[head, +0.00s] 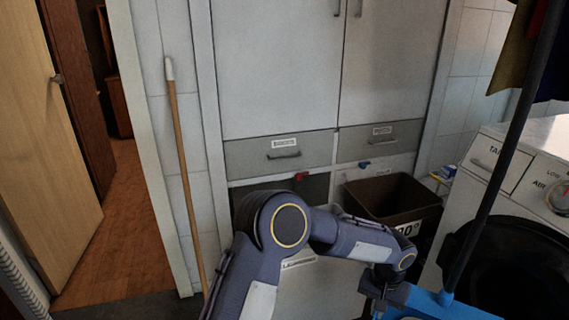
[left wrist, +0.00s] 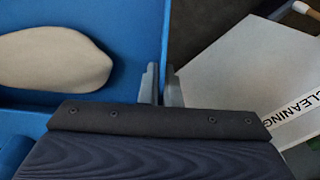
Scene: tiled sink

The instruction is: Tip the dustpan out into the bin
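The blue dustpan (head: 447,309) is at the bottom right of the head view, with a long dark handle rising from it. In the left wrist view the dustpan (left wrist: 130,30) holds a cream, rounded lump (left wrist: 55,60). My left gripper (head: 374,291) is at the dustpan's left edge. In the wrist view its fingers (left wrist: 161,84) are close together, one on each side of the blue side wall. A dark brown open bin (head: 422,216) stands beyond the gripper; its inside looks dark and empty as far as I can see. My right gripper is not in view.
A white appliance (head: 490,160) with a black round door (head: 515,265) stands at the right. White cupboards (head: 275,70) with drawers are behind the bin. A wooden pole (head: 183,160) leans on the wall. A doorway (head: 125,220) opens at the left. A white panel (left wrist: 250,75) lies beside the gripper.

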